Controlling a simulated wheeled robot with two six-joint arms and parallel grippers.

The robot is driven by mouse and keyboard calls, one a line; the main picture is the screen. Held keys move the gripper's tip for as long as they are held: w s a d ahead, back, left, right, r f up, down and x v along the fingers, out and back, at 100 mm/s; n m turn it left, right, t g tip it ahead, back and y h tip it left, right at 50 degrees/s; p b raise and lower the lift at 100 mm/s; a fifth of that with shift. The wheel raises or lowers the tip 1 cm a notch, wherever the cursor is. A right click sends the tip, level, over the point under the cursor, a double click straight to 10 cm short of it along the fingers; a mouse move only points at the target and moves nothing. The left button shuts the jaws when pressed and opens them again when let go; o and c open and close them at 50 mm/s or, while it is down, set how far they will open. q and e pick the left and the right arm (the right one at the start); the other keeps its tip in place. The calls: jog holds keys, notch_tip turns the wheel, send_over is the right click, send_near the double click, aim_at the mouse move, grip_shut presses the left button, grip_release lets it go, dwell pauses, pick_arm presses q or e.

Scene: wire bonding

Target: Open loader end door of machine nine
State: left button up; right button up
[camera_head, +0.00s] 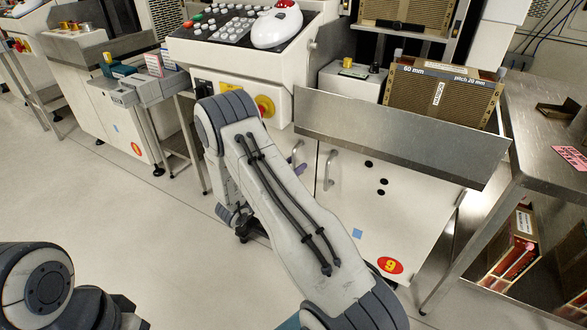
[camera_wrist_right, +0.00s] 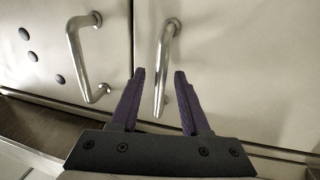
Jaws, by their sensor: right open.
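Machine nine stands in front of me, with a red and yellow number 9 label (camera_head: 390,265) low on its white front. Two low cabinet doors carry upright metal bar handles: the right handle (camera_head: 329,170), beside dark round holes, and the left handle (camera_head: 297,152), partly hidden by my right arm. In the right wrist view the picture is turned, so the handle near the holes (camera_wrist_right: 85,58) is on the left. The other handle (camera_wrist_right: 165,65) appears between the fingertips of my open right gripper (camera_wrist_right: 160,73). Contact cannot be told. Both doors look shut. My left gripper is not in view.
A steel shelf (camera_head: 400,140) juts out above the doors. A steel table (camera_head: 550,120) with boxes below stands at the right. A keypad console (camera_head: 235,35) and a small stand (camera_head: 150,88) are at the left. The floor (camera_head: 130,215) at the left is clear.

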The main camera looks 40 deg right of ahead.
jog(key=shift+d, duration=0.15)
grip_shut()
dwell(1.4)
